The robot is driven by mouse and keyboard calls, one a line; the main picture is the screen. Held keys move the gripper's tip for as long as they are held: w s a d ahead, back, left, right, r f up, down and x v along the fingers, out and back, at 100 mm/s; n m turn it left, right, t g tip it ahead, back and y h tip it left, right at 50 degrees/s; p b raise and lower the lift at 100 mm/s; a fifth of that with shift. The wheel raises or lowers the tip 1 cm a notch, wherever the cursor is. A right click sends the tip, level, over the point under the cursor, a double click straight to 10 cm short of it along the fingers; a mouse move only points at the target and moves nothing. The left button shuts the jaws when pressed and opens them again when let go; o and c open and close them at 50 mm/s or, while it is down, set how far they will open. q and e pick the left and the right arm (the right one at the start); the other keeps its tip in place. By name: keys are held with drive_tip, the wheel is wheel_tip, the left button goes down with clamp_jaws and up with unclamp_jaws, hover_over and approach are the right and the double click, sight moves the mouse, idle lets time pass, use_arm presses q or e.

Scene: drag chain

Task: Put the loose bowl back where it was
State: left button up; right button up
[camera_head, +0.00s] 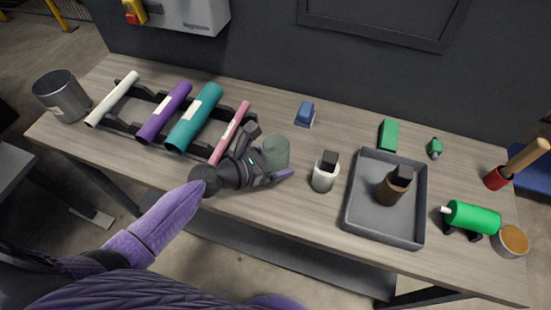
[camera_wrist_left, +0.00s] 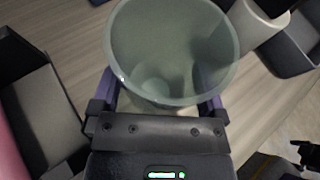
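A translucent greenish bowl (camera_head: 275,152), shaped like a deep cup, stands upright on the bench in the head view, right of the pink roll. In the left wrist view the bowl (camera_wrist_left: 172,45) fills the upper middle, its wide rim facing the camera, and looks empty. My left gripper (camera_wrist_left: 162,88) has its purple fingers on either side of the bowl. In the head view one finger of the left gripper (camera_head: 272,170) passes along the bowl's near side; the other is hard to make out. Whether the fingers press on the bowl cannot be told. My right gripper is not in view.
A dark rack (camera_head: 152,97) carrying several rolls stands left of the bowl. A blue block (camera_head: 305,114) lies behind. A metal can (camera_head: 62,98) stands far left.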

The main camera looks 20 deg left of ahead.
use_arm(q)
drive_tip(key=shift+r, duration=0.1)
drive_tip(key=shift+s+a+r+p, duration=0.1)
drive_tip(key=shift+r+p, duration=0.15)
drive_tip(key=shift+p, duration=0.05)
drive_tip(key=p+v, duration=0.2)
drive_tip(key=v, duration=0.9)
drive_tip(key=shift+s+a+r, duration=0.15)
drive_tip(key=shift+s+a, duration=0.05)
drive_tip(key=shift+s, duration=0.05)
